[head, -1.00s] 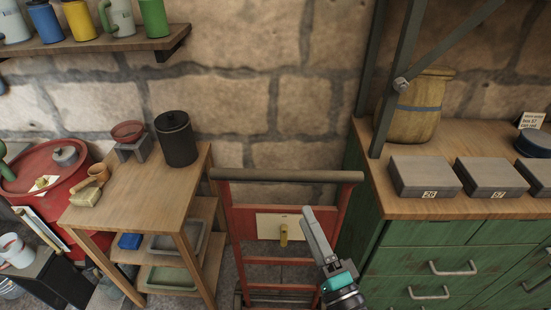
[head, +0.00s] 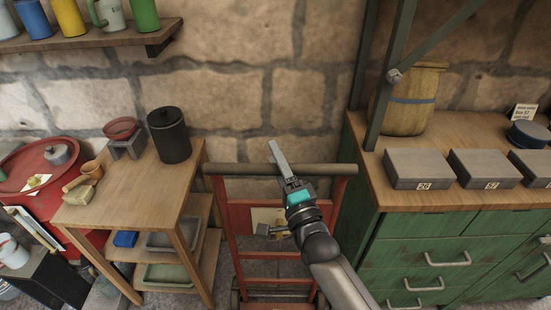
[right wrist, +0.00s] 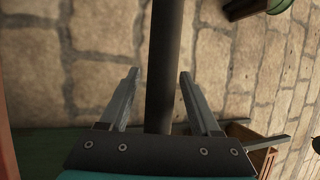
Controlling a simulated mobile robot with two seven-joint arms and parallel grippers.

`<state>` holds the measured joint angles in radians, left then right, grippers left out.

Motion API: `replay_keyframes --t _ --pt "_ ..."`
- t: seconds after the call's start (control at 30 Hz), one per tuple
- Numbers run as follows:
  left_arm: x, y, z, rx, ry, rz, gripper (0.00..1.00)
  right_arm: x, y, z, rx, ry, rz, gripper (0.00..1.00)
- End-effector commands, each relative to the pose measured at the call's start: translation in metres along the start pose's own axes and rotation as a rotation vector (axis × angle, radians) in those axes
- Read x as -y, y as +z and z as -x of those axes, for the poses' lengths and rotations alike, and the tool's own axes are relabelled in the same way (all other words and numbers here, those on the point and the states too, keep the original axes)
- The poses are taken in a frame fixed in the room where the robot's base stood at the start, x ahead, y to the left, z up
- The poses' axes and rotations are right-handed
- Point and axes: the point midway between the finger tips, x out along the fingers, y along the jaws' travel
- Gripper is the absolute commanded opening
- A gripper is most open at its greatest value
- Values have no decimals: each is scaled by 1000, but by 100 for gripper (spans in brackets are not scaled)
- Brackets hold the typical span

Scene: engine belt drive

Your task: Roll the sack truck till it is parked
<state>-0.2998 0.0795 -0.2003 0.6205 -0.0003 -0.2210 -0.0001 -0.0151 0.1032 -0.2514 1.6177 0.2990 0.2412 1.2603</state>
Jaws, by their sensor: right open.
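The sack truck (head: 233,215) stands upright against the stone wall, with a red frame and a dark bar handle (head: 233,169) across its top. My right gripper (head: 276,153) is open at the middle of the handle, its fingers reaching over the bar towards the wall. In the right wrist view the handle (right wrist: 163,60) runs lengthwise between the two spread fingers of the right gripper (right wrist: 160,73); I cannot tell whether they touch it. My forearm hides part of the truck's pale plate (head: 262,215). My left gripper is not in view.
A wooden side table (head: 130,190) with a black canister (head: 169,138) stands close on the left. A green drawer cabinet (head: 420,250) with grey boxes stands close on the right. A red drum (head: 85,220) is at far left.

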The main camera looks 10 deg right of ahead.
Motion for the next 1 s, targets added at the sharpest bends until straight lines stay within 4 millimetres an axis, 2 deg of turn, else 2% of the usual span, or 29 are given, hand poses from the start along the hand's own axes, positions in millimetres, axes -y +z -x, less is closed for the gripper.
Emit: replay_keyframes --t 0.37,0.93,1.0 --pt "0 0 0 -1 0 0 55 0 0 -5 0 1 1 64" --pt "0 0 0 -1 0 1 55 0 0 -5 0 1 1 1" --pt "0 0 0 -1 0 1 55 0 0 -4 0 1 1 0"
